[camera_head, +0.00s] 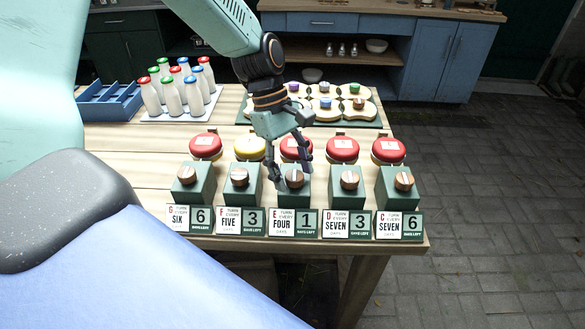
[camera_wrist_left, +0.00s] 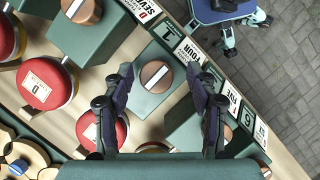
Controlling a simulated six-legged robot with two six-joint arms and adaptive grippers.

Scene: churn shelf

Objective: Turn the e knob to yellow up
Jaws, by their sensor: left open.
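The e knob (camera_head: 295,179) is a round wooden knob with a pale stripe on a green block (camera_head: 293,199), behind the E sign reading FOUR and 1 (camera_head: 295,223). It also shows in the left wrist view (camera_wrist_left: 157,77). The round piece behind the E block shows a red face (camera_head: 296,147) upward, partly covered by the gripper; it is red in the wrist view too (camera_wrist_left: 102,131). My left gripper (camera_head: 292,174) is open, fingers pointing down at the knob, one on each side. In the wrist view a gap shows between each fingertip and the knob.
Matching blocks stand on both sides: F (camera_head: 239,187) with a yellow round piece (camera_head: 249,147), and D (camera_head: 346,187) with a red one (camera_head: 342,149). Milk bottles (camera_head: 173,97), a blue crate (camera_head: 109,101) and a green tray (camera_head: 368,121) stand farther back.

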